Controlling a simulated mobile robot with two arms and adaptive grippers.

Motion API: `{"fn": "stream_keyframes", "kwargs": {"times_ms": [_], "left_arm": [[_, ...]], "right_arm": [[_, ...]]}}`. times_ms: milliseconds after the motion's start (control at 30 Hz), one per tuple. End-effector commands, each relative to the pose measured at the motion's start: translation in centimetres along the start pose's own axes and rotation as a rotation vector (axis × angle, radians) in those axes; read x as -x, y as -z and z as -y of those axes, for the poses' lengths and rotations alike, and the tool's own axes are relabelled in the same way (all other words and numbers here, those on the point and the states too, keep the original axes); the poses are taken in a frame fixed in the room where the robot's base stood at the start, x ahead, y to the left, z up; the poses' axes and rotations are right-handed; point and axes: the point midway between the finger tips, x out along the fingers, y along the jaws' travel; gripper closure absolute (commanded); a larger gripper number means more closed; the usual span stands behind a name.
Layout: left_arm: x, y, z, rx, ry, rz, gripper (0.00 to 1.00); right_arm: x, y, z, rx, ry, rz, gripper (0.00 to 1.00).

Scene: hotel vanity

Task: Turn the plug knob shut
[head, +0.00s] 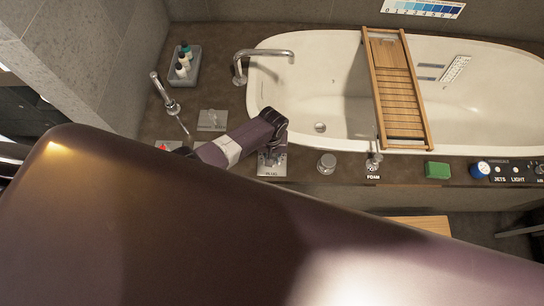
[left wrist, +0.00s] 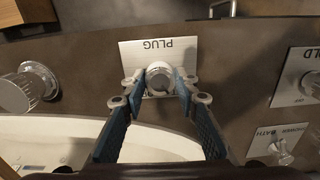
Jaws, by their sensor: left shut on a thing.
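The plug knob (left wrist: 159,76) is a round, silvery knob on a pale metal plate (left wrist: 135,55) marked PLUG. In the left wrist view, the two blue-padded fingers of my left gripper (left wrist: 160,88) are shut on the knob, one finger on each side. In the head view, my left gripper (head: 273,138) is over the plate (head: 272,167) on the tub's near deck and hides the knob. The knob's exact turn angle is hard to read. My right gripper is not in view.
The white bathtub (head: 340,75) with a wooden caddy (head: 398,88) lies beyond. A round metal knob (head: 327,163), a FOAM tap (head: 373,161), a green block (head: 437,170) and a blue-topped round item (head: 480,169) line the near deck. A tray of bottles (head: 184,68) stands left.

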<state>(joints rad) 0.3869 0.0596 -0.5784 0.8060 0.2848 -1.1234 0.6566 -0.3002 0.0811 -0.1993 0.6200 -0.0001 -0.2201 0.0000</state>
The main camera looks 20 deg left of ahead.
Motion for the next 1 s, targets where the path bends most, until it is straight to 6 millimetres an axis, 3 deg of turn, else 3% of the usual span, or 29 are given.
{"fn": "stream_keyframes", "kwargs": {"times_ms": [333,867,900,1000], "left_arm": [[0.10,0.10,-0.03,0.130,-0.001,-0.002,0.96],[0.09,0.20,-0.01,0.151,-0.001,-0.004,0.96],[0.09,0.20,-0.01,0.151,-0.001,-0.004,0.68],[0.08,0.18,-0.01,0.150,-0.001,-0.003,0.56]], "right_arm": [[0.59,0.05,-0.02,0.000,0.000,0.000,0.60],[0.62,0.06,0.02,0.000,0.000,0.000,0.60],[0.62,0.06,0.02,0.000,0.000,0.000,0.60],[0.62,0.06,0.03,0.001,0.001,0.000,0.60]]}}
